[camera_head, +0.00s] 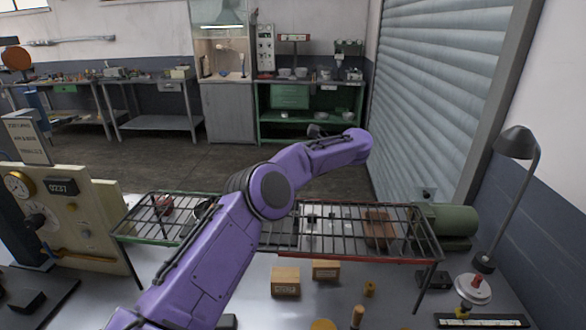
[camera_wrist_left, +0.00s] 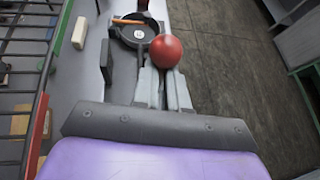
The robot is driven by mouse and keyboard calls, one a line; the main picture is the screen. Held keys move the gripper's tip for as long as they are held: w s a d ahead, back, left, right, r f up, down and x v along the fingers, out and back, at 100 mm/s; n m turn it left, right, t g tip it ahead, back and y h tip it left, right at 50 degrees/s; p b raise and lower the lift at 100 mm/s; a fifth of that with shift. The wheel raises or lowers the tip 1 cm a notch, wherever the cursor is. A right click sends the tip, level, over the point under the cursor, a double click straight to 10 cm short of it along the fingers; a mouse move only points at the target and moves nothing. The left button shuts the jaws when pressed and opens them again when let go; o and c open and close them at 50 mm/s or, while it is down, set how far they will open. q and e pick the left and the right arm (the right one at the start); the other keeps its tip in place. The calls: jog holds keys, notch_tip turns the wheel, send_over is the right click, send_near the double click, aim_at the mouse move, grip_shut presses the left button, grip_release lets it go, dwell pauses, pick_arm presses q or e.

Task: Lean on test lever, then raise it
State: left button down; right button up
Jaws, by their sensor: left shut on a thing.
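In the left wrist view a red ball-shaped knob (camera_wrist_left: 166,52) sits at the tips of my left gripper (camera_wrist_left: 164,78). The two grey fingers are close together, shut on the knob or on a stem just below it; I cannot tell which. Whether this is the test lever's handle is not clear, as any lever shaft is hidden. In the head view my purple left arm reaches from the lower left over the wire rack; its fingers and the knob cannot be made out there. My right gripper is in neither view.
A black pan (camera_wrist_left: 128,39) with an orange stick lies just beyond the knob. The wire rack with a red front rail (camera_head: 340,257) spans the table. Wooden blocks (camera_head: 286,281) stand in front of it. A lamp (camera_head: 517,142) and green motor (camera_head: 452,220) are at the right.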

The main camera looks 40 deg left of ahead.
pick_arm(q)
jog(key=c, duration=1.5)
grip_release()
jog(key=shift+w+a+r, duration=0.1)
jog(key=shift+a+r, duration=0.05)
jog(key=shift+r, duration=0.4)
jog(key=o, duration=0.5)
jog(key=shift+w+f, duration=0.15)
jog(key=shift+w, duration=0.05)
jog(key=shift+c, duration=0.2)
jog(key=shift+o, duration=0.4)
jog(key=shift+f, duration=0.15)
jog(key=shift+s, duration=0.25)
jog(key=p+v, duration=0.5)
jog(key=v, duration=0.2)
jog(key=shift+d+p, duration=0.35)
jog(key=shift+w, duration=0.1)
